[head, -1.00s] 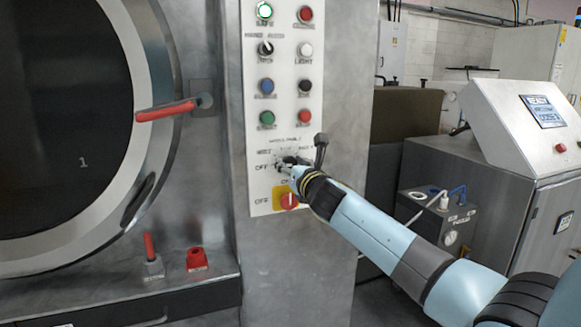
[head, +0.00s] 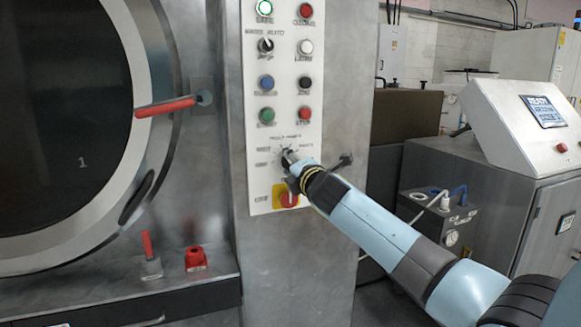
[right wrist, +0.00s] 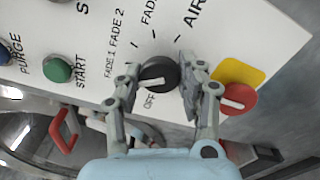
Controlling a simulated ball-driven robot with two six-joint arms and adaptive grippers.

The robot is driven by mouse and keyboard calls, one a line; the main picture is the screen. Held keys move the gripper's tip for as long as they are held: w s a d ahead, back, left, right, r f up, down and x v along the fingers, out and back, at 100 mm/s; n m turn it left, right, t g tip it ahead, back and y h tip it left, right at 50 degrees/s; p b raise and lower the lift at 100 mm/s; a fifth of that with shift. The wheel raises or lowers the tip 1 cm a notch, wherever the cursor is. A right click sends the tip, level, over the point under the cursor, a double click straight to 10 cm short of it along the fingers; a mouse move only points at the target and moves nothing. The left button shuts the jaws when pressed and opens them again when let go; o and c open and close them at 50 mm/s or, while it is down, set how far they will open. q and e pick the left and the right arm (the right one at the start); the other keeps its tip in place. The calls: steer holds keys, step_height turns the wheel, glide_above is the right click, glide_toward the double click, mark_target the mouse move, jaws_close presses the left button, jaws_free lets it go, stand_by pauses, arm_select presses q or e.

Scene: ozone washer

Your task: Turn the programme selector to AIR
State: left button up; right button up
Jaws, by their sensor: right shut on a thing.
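The programme selector (right wrist: 158,74) is a round black knob with a white pointer mark on the white control panel (head: 287,20). Printed labels around it include OFF, FADE 1, FADE 2 and AIR. My right gripper (right wrist: 160,78) has one finger on each side of the knob and is shut on it. The pointer lies toward the FADE 1 and OFF side in the right wrist view, away from AIR; its exact setting is unclear. In the head view my right gripper (head: 288,158) hides most of the knob. My left gripper is not in view.
A red rotary switch (right wrist: 238,98) on a yellow plate sits close beside the right finger. Coloured push buttons, including green START (right wrist: 57,70), are elsewhere on the panel. A red door handle (head: 165,107) projects at left. A grey console (head: 500,150) stands at right.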

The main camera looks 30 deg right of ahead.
steer(key=shift+f+m+b, duration=0.2)
steer(key=shift+m+b, duration=2.6)
steer(key=shift+m, duration=3.85)
steer(key=shift+f+m+b, duration=0.15)
steer(key=shift+m+b, duration=2.65)
steer(key=shift+m, duration=3.85)
steer(key=o, duration=0.9)
steer(key=shift+o, duration=1.3)
steer(key=shift+r, duration=0.25)
steer(key=shift+s, duration=0.15)
